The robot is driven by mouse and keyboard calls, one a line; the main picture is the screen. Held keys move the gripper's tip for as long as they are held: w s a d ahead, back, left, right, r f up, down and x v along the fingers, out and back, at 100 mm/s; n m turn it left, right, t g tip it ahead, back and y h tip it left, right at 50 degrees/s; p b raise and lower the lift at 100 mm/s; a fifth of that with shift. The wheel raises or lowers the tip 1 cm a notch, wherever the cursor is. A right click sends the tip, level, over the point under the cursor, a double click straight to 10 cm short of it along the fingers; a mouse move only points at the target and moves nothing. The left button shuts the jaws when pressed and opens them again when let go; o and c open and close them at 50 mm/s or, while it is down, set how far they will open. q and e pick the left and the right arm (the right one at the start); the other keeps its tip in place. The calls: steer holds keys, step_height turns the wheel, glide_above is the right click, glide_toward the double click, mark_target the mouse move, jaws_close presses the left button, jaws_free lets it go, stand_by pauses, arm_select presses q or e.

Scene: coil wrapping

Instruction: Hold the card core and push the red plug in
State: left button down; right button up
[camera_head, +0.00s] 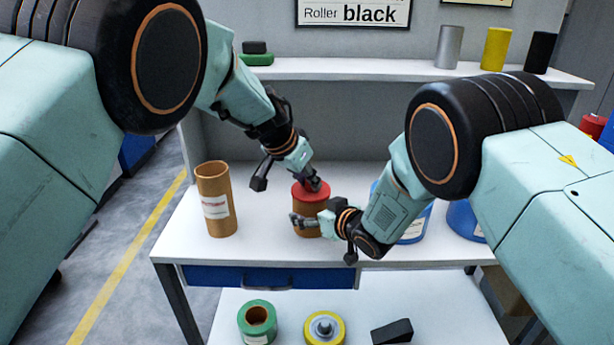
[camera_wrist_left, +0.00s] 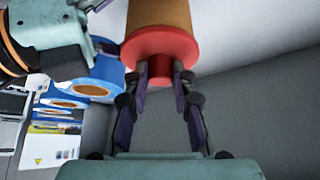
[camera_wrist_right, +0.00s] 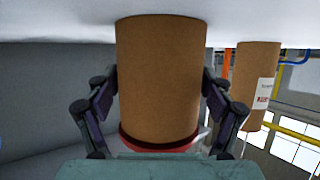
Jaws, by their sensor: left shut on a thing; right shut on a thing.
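The brown card core (camera_head: 309,210) stands upright on the white table, with the red plug (camera_head: 303,189) at its top end. My left gripper (camera_head: 313,184) comes down from above, shut on the small red knob of the plug. In the left wrist view the plug's wide flange (camera_wrist_left: 160,44) lies against the core's end (camera_wrist_left: 160,14), with no clear gap. My right gripper (camera_head: 308,222) is shut around the side of the core. In the right wrist view its fingers (camera_wrist_right: 160,95) clasp both sides of the core, and the red rim (camera_wrist_right: 150,142) shows at the end.
A taller labelled card tube (camera_head: 217,205) stands to the left on the table. Blue rolls (camera_head: 414,222) stand to the right, partly behind my right arm. A lower shelf holds a green roll (camera_head: 246,319), a yellow roll (camera_head: 338,330) and a black wedge (camera_head: 392,332).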

arm_select(q)
steer(key=shift+f, duration=0.2)
steer(key=c, duration=1)
jaws_free()
steer(key=shift+c, duration=0.2)
steer(key=v, duration=1.2)
steer(key=shift+d+r, duration=0.1)
arm_select(e)
steer(key=o, duration=1.1)
steer(key=v, duration=1.2)
